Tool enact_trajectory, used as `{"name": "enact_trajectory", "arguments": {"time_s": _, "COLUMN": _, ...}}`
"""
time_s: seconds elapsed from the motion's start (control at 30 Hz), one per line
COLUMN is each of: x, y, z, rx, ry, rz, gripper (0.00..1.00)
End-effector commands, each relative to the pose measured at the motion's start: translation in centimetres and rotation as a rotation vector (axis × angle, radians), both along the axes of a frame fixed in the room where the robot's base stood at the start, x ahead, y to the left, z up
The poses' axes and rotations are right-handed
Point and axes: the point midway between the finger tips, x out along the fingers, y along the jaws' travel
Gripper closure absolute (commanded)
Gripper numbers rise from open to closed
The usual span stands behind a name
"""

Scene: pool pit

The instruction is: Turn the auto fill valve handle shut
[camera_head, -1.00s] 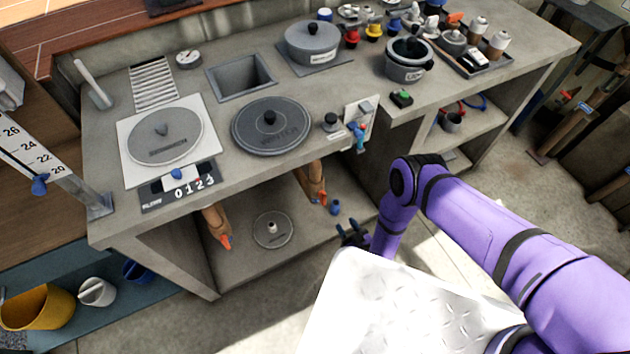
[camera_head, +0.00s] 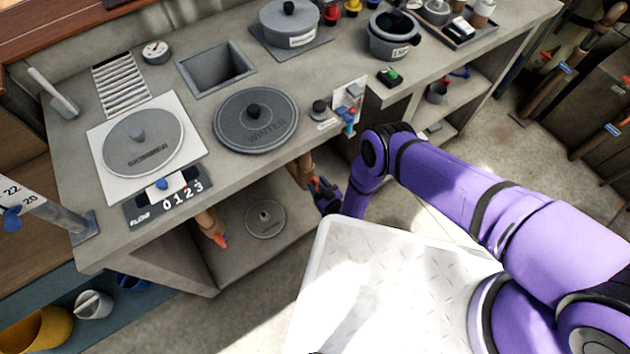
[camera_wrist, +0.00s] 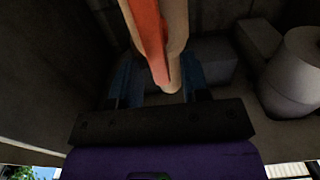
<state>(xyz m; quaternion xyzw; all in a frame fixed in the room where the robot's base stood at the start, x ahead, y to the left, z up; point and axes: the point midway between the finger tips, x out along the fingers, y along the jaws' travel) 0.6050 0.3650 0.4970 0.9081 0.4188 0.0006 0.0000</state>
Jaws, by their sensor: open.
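Under the counter, a tan pipe (camera_head: 300,168) on the right carries an orange handle (camera_head: 314,184). No label on it is readable, so I cannot confirm that it is the auto fill valve. My gripper (camera_head: 324,196) is at this handle. In the wrist view the orange handle (camera_wrist: 148,38) comes down along the pipe (camera_wrist: 176,28) towards the gap between my blue fingers (camera_wrist: 160,88). The fingers are open, one on each side of its lower end; contact cannot be made out. A second tan pipe (camera_head: 208,222) with an orange tip (camera_head: 220,241) hangs further left.
The counter (camera_head: 75,165) overhangs the handles. A grey round lid (camera_head: 265,218) lies on the shelf below. In the wrist view a pale cylinder (camera_wrist: 298,70) and dark walls are close by. The floor (camera_head: 250,310) in front is clear.

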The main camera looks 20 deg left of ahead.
Motion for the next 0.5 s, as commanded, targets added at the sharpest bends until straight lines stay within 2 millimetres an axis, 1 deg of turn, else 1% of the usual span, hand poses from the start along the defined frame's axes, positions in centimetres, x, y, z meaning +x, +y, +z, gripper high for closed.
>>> {"name": "enact_trajectory", "arguments": {"time_s": 0.1, "x": 0.71, "y": 0.86, "z": -0.01, "rx": 0.000, "ry": 0.000, "rz": 0.000, "gripper": 0.57}}
{"name": "enact_trajectory", "arguments": {"time_s": 0.2, "x": 1.03, "y": 1.24, "z": -0.03, "rx": -0.001, "ry": 0.001, "rz": 0.000, "gripper": 0.57}}
{"name": "enact_trajectory", "arguments": {"time_s": 0.5, "x": 1.16, "y": 1.39, "z": -0.03, "rx": -0.001, "ry": 0.001, "rz": 0.000, "gripper": 0.57}}
